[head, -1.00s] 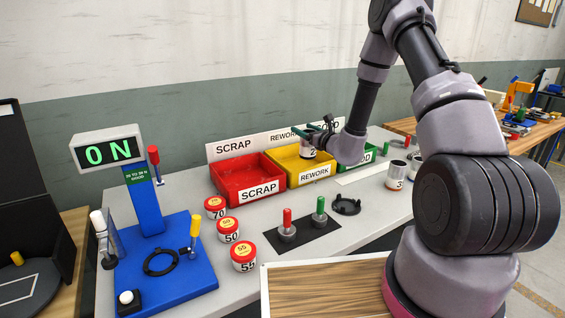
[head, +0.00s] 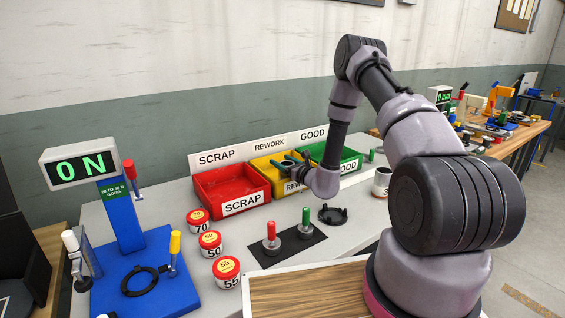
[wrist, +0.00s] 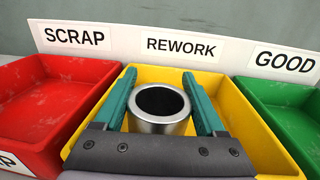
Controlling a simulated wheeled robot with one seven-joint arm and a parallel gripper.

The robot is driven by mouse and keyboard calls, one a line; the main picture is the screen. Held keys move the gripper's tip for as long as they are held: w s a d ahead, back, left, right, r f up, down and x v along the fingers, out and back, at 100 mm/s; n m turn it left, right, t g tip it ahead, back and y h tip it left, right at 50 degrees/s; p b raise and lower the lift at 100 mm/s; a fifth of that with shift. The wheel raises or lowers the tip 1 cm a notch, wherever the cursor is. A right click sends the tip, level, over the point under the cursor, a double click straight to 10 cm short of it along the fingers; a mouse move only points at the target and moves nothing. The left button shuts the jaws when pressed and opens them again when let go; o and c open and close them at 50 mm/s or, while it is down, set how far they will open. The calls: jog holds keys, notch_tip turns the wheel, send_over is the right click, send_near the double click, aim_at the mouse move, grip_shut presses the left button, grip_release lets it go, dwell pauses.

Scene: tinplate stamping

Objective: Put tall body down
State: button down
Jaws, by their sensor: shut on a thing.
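The tall body (wrist: 160,108) is a silver can with a dark round top. In the wrist view it stands upright between the teal fingers of my gripper (wrist: 158,92), which is shut on it. Can and fingers are low within the yellow REWORK bin (wrist: 243,118). I cannot tell whether the can's base touches the bin floor. In the head view my gripper (head: 290,163) is down at the yellow bin (head: 262,173), and the can is hidden there.
The red SCRAP bin (head: 215,185) is left of the yellow bin, the green GOOD bin (head: 350,158) right. Another can (head: 381,184) stands at the right.

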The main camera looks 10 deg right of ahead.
jog(key=shift+f, duration=0.15)
grip_release()
